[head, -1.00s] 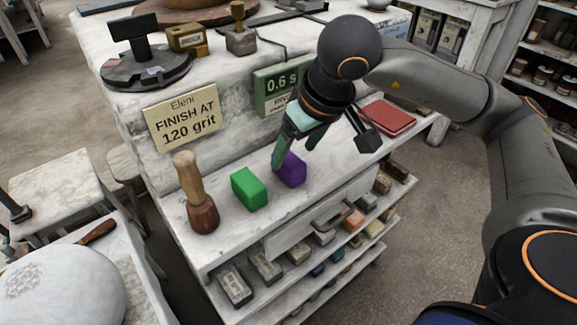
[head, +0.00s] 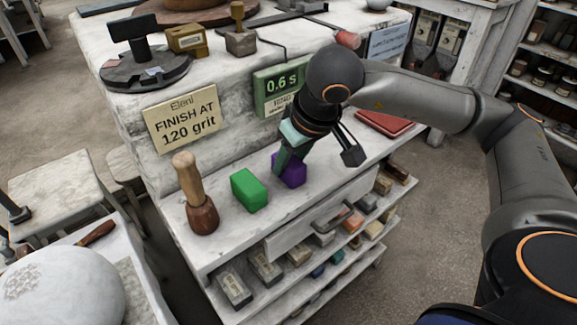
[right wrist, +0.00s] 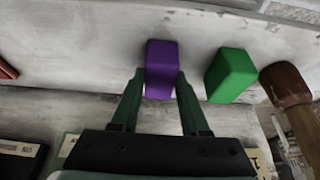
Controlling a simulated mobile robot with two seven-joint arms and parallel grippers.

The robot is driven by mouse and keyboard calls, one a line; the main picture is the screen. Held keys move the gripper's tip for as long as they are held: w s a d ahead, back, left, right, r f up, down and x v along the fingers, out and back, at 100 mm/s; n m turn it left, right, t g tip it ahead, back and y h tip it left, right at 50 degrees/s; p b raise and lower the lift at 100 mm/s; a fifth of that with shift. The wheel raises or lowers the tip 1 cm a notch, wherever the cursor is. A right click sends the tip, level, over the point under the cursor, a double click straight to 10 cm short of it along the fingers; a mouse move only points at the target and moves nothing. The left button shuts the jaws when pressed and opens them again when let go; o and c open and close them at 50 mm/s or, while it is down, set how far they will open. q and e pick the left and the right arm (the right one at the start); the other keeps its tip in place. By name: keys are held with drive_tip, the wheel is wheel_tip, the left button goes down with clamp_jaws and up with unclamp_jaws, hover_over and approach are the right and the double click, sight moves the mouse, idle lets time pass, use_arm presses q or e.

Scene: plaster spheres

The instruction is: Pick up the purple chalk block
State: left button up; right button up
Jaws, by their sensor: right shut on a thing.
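The purple chalk block (head: 292,171) rests on the white marble ledge, to the right of the green block (head: 249,190). My right gripper (head: 287,166) is down at the purple block, and its finger partly covers the block in the head view. In the right wrist view the two green fingertips (right wrist: 158,76) are shut on the lower end of the purple block (right wrist: 161,60), one on each side. The green block (right wrist: 230,76) stands a little to the right there, apart from the fingers. My left gripper does not show.
A mallet (head: 196,195) with a wooden handle stands left of the green block. A red flat box (head: 389,123) lies on the ledge at right. A drawer (head: 320,220) juts out below. Signs (head: 182,118) stand behind the ledge.

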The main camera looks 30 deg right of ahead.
clamp_jaws()
drive_tip(key=shift+r, duration=0.2)
drive_tip(key=shift+r, duration=0.25)
wheel_tip(320, 180, up, 2)
drive_tip(key=shift+w+r, duration=0.1)
drive_tip(key=shift+r, duration=0.05)
drive_tip(key=s+a+r+p, duration=0.2)
drive_tip(key=s+a+r, duration=0.5)
drive_tip(key=s+r, duration=0.3)
drive_tip(key=shift+s+a, duration=0.15)
drive_tip(key=shift+s, duration=0.95)
